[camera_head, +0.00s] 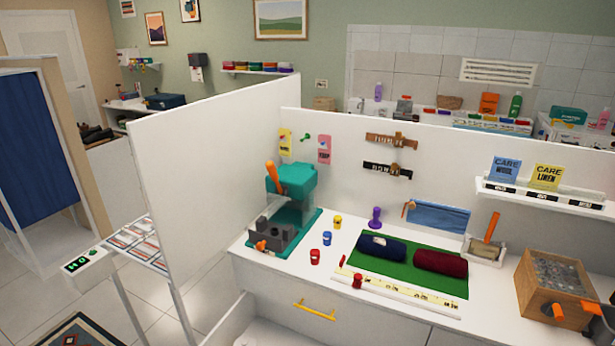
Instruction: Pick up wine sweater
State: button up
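A wine-red rolled bundle (440,263), which looks like the wine sweater, lies on the right part of a green mat (397,270) on the white counter. A navy rolled bundle (382,249) lies to its left on the same mat, with a small gap between them.
A teal press (292,187) with an orange lever stands left of the mat, with several small coloured spools nearby. A white ruler strip (400,295) runs along the mat's front. A wooden box (553,285) of grey pieces stands at right. A low white wall (450,160) rises behind the counter.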

aim_at(455, 266)
jog(key=u, duration=0.95)
jog(key=z, duration=1.55)
jog(key=i+j+z, duration=0.15)
jog(key=j+z, duration=1.3)
